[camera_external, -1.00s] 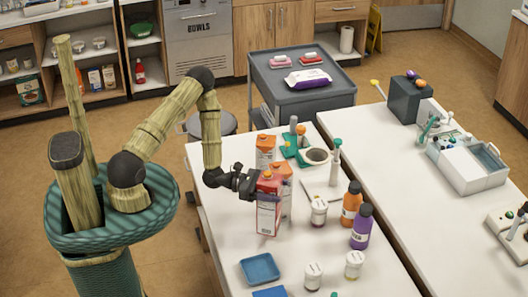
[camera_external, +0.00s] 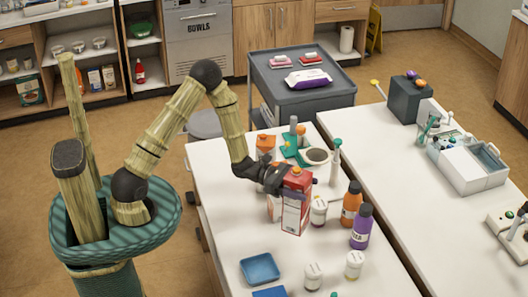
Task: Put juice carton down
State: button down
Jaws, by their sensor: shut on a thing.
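A red and white juice carton (camera_external: 296,207) stands upright on or just above the white table (camera_external: 225,215); I cannot tell whether its base touches. My gripper (camera_external: 284,183) reaches it from the left and is shut on its upper part. The carton's left upper side is partly hidden by the gripper. An orange-topped carton (camera_external: 272,207) is mostly hidden behind the held carton and my gripper. Another orange-topped carton (camera_external: 265,147) stands farther back, partly hidden by my arm.
A small jar (camera_external: 318,212) stands close to the carton's right, with orange (camera_external: 351,204) and purple (camera_external: 361,228) bottles beyond. A blue tray (camera_external: 260,268) and more jars (camera_external: 313,276) lie nearer the front. The table's left part is clear.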

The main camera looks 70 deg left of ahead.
aim_at(307, 213)
jog(key=shift+r, duration=0.1)
jog(key=shift+f+p, duration=0.5)
jog(key=shift+f, duration=2.5)
jog(key=shift+f+p, duration=0.35)
jog(key=shift+f, duration=1.75)
jog(key=shift+c, duration=1.4)
grip_release()
jog(key=shift+f, duration=0.1)
jog(key=v, duration=0.1)
jog(key=b+v, duration=0.1)
jog(key=v, duration=0.1)
jog(key=b+v, duration=0.1)
jog(key=v, duration=0.1)
jog(key=shift+s+a+r, duration=0.1)
jog(key=shift+a+r, duration=0.05)
jog(key=shift+r, duration=0.25)
notch_tip(307, 213, up, 7)
jog(key=shift+f+b, duration=0.25)
jog(key=shift+b, duration=0.1)
